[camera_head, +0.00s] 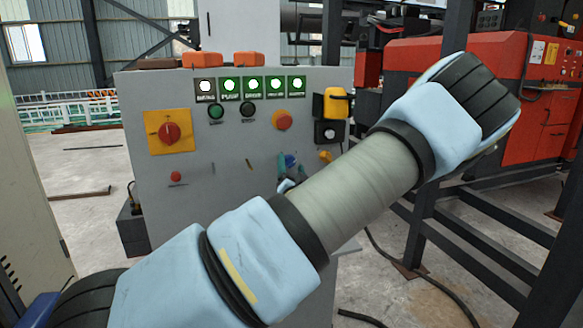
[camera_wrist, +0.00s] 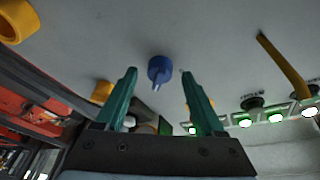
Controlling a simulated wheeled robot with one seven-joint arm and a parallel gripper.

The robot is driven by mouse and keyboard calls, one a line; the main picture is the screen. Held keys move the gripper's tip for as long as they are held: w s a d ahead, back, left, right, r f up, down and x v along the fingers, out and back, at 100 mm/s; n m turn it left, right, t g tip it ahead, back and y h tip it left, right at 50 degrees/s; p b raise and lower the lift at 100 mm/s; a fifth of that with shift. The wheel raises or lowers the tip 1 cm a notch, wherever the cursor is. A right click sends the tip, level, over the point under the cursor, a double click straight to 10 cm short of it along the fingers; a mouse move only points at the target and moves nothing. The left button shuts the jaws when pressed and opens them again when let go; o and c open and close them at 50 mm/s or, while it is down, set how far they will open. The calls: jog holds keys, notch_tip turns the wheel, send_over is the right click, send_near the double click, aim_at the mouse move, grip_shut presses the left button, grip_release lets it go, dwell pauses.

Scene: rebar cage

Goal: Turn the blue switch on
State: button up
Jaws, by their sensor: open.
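The blue switch (camera_wrist: 159,68) is a round knob with a small protruding handle, mounted on the grey panel. In the wrist view it appears between and slightly beyond the tips of my gripper (camera_wrist: 158,73). The two green fingers are spread open, with one on each side of the knob and visible gaps between. I cannot tell how far the tips are from the panel. In the head view, the blue switch (camera_head: 291,160) shows as a small patch beside a green finger of my gripper (camera_head: 282,166), and my arm partly hides this area.
The grey control panel (camera_head: 225,185) carries a red rotary switch on a yellow plate (camera_head: 168,131), a row of lit green indicators (camera_head: 254,87), a red button (camera_head: 282,121) and a yellow-and-black box (camera_head: 337,104). A red machine (camera_head: 535,100) stands at right.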

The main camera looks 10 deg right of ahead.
jog(key=b+v, duration=0.2)
jog(key=v, duration=0.8)
jog(key=shift+s+f, duration=0.1)
jog(key=shift+s, duration=0.15)
